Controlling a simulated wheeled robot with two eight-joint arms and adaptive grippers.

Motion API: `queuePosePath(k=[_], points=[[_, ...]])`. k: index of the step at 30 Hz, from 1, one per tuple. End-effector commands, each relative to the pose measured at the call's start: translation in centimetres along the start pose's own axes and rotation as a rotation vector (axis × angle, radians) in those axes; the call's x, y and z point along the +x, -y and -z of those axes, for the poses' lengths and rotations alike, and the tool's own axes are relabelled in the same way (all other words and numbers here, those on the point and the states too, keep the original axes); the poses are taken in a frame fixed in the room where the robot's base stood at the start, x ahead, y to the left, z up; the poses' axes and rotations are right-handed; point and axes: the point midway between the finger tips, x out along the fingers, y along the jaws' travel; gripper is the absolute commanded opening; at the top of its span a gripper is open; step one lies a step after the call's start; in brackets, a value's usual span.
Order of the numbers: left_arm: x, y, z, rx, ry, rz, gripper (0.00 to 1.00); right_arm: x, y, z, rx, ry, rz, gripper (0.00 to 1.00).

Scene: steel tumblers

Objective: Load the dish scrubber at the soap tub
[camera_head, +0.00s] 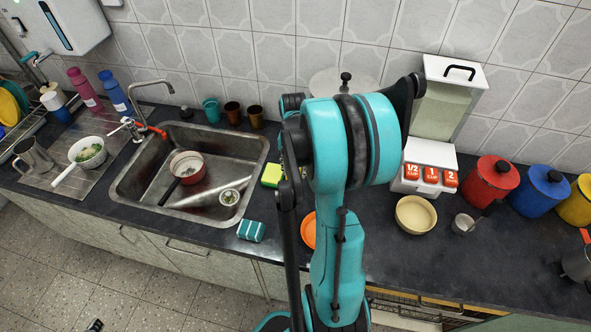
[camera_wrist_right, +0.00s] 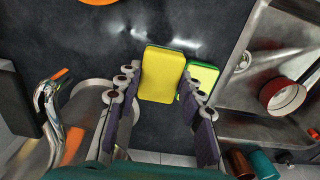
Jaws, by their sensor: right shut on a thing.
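My right arm fills the middle of the head view and hides its own gripper there. In the right wrist view my right gripper (camera_wrist_right: 163,105) is shut on a yellow sponge (camera_wrist_right: 162,72), held between its fingers above the dark counter. A second yellow sponge with a green edge (camera_wrist_right: 204,77) is just right of it; a yellow-green sponge (camera_head: 271,175) also shows beside the sink in the head view. A round pale object (camera_head: 328,82), perhaps the soap tub, stands by the wall, mostly behind my arm. A shiny metal vessel (camera_wrist_right: 30,160) shows at the wrist view's lower left. My left gripper is not in view.
A steel sink (camera_head: 150,185) holds a red pot (camera_head: 188,165). Teal (camera_head: 211,110) and brown (camera_head: 233,112) tumblers stand behind it. A teal striped block (camera_head: 251,231) lies near the front edge, an orange plate (camera_head: 308,231) behind my arm. A dispenser (camera_head: 428,170) and bowl (camera_head: 416,214) stand right.

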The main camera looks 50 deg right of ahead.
Motion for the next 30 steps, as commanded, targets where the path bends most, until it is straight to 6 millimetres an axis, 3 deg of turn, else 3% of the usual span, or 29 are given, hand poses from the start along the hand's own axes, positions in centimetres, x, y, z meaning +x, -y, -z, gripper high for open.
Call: queuePosePath(k=[6, 12, 20, 30], points=[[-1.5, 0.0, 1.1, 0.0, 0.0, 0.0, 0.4, -0.2, 5.0, 3.4, -0.005, -0.001, 0.003, 0.14], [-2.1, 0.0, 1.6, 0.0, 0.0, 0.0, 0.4, 0.5, 8.7, 5.2, -0.002, -0.001, 0.005, 0.14], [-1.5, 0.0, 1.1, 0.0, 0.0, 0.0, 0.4, 1.9, 9.2, 5.5, 0.0, 0.0, 0.005, 0.14], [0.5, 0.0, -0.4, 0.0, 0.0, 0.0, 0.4, 5.5, 9.2, 5.5, 0.0, 0.0, 0.005, 0.14]])
